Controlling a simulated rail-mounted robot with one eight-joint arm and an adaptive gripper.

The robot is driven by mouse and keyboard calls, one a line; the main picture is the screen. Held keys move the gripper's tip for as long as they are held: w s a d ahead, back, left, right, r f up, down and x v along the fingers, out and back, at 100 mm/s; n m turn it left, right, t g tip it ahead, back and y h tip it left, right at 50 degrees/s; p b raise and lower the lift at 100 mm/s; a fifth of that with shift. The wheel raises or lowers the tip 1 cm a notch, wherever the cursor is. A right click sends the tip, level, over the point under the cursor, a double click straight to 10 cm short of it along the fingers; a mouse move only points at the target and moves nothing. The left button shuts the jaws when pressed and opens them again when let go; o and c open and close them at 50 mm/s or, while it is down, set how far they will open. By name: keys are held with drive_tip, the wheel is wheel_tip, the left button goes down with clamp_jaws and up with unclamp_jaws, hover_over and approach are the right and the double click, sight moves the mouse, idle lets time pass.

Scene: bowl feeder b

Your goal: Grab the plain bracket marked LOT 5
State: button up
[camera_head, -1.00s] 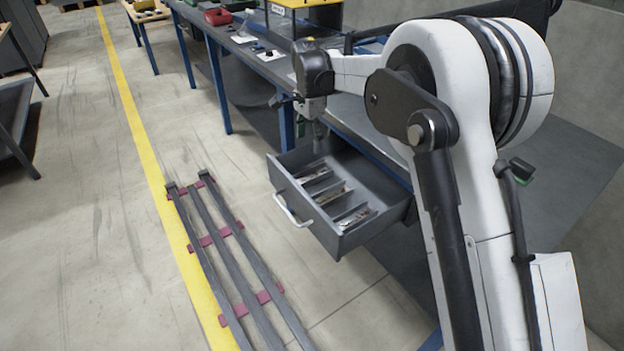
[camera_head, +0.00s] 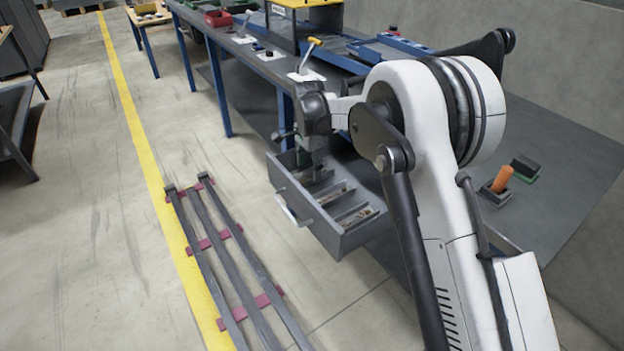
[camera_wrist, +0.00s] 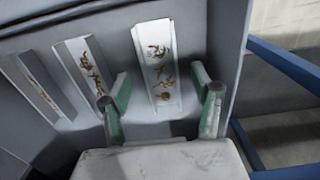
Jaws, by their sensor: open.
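The open grey drawer (camera_head: 362,238) is split into compartments. In the wrist view, pale channel-shaped pieces that look like brackets lie in it: a right one (camera_wrist: 158,60), a middle one (camera_wrist: 85,68) and a left one (camera_wrist: 33,88). All three bear brown marks. No LOT marking is readable, so I cannot tell which is LOT 5. My gripper (camera_wrist: 162,108) is open, with its green-sided fingers to either side of the right piece's near end. Nothing is held. In the head view my gripper (camera_head: 318,170) is down at the drawer's far end.
Drawer walls and dividers stand close around my fingers. The drawer handle (camera_head: 292,210) sticks out on the left. The workbench (camera_head: 545,165) is above and behind, with a yellow-topped case (camera_head: 305,22) on it. Dark rails (camera_head: 228,255) lie on the floor at left.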

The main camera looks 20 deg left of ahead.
sight(305, 177)
wheel_tip(305, 177, down, 3)
drive_tip(key=shift+r, duration=0.1)
drive_tip(key=c, duration=1.3)
